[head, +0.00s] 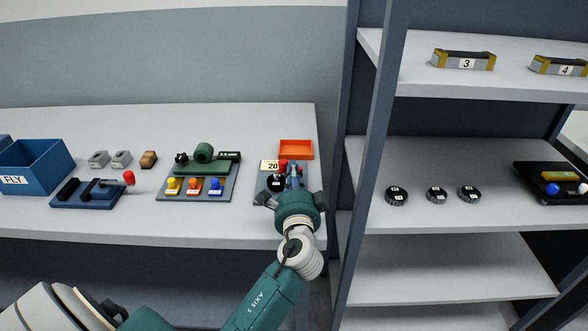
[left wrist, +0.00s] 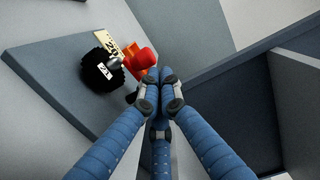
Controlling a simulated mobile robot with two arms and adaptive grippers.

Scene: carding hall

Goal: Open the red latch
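A small red part (head: 283,164), which looks like the red latch, stands on a grey plate (head: 261,198) near the right end of the bench, with a black knob (head: 273,184) and a label reading 20 (head: 269,165). My left gripper (head: 293,172) is over this plate, right beside the red part, and partly hides it. In the left wrist view the fingertips (left wrist: 160,76) are drawn together, just right of the red part (left wrist: 143,60) and the black knob (left wrist: 97,70). I see nothing between them; whether they touch the red part I cannot tell. My right gripper is not in view.
An orange tray (head: 295,142) lies just behind the plate. Left are a panel with coloured switches (head: 197,193), a red-tipped lever on a blue base (head: 87,197) and a blue bin (head: 45,160). A shelf post (head: 372,150) rises close to the right.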

